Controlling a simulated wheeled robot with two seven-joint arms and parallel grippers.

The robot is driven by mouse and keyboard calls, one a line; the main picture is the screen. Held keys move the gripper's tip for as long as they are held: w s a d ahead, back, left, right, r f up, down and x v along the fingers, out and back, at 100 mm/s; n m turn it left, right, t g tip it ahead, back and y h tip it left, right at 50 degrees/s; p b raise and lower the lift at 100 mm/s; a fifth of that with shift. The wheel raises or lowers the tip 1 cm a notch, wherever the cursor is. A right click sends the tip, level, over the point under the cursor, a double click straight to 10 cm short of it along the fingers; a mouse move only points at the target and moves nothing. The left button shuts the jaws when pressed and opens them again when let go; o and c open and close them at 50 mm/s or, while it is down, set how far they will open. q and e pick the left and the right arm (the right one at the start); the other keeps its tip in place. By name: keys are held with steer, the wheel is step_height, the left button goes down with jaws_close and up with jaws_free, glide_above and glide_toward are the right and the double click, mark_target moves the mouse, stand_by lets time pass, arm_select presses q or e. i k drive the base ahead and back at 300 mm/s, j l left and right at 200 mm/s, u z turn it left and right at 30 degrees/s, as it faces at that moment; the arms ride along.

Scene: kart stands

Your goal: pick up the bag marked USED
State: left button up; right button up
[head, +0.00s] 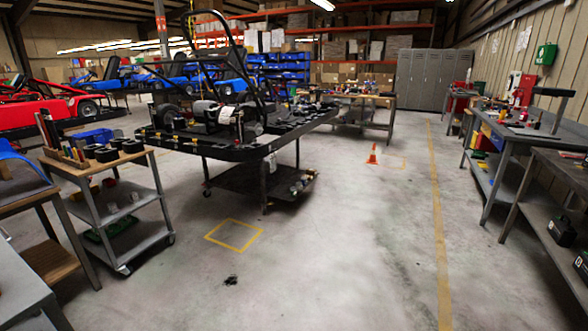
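I cannot make out a bag marked USED in the head view; lettering on the small items is too small to read. Neither of my grippers shows in this view.
A kart frame (225,118) rests on a wheeled stand (225,154) at centre left. A tool cart (140,235) stands left of it. Workbenches (510,133) line the right wall. An orange cone (372,155) stands mid-floor.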

mark_target(273, 156)
steer(key=i+l, duration=0.1)
steer(key=i, duration=0.55)
steer(key=i+u, duration=0.1)
steer(key=i, duration=0.5)
steer(key=i+l, duration=0.2)
steer(key=i, duration=0.45)
steer(key=j+u, duration=0.05)
